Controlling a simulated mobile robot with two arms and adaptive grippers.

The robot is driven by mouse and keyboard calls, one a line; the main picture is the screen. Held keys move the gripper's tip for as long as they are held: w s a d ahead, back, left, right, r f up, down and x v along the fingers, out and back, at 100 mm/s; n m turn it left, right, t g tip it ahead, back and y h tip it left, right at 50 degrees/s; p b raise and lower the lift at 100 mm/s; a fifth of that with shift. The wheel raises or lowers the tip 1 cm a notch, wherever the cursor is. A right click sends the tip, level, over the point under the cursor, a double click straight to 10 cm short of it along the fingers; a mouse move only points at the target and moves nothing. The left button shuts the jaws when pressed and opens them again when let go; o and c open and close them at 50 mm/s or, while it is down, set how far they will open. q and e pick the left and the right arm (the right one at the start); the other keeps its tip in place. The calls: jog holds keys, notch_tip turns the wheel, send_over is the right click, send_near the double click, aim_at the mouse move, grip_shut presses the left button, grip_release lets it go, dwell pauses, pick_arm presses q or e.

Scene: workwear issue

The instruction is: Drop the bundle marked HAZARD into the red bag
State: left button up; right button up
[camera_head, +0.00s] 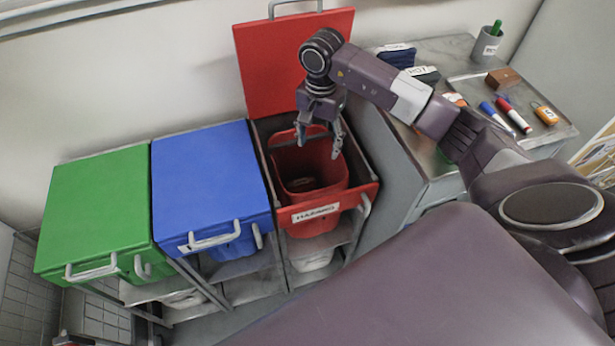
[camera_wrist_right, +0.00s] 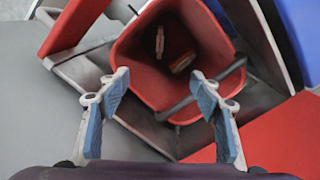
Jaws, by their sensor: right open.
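The red bag (camera_head: 345,200) hangs open in its stand, with a white label reading HAZARD on its front. Its raised red lid (camera_head: 265,70) stands behind it. My right gripper (camera_head: 318,143) is open and empty over the bag's mouth, pointing down. In the right wrist view, the open fingers (camera_wrist_right: 158,108) frame the bag (camera_wrist_right: 145,85). A small brownish item with a pale strip (camera_wrist_right: 183,63) lies deep inside; I cannot read any mark on it. No bundle marked HAZARD is legible outside the bag. My left gripper is not clearly in view.
A blue lidded bin (camera_head: 208,175) and a green lidded bin (camera_head: 98,205) stand closed to the left. On the grey counter at right are a dark folded bundle (camera_head: 397,56), a labelled bundle (camera_head: 425,75), a tray with markers (camera_head: 513,117) and a cup (camera_head: 486,45).

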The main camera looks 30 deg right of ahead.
notch_tip(320, 180, up, 10)
dwell(0.3)
jog(key=shift+s+f, duration=0.1)
jog(key=shift+f, duration=0.05)
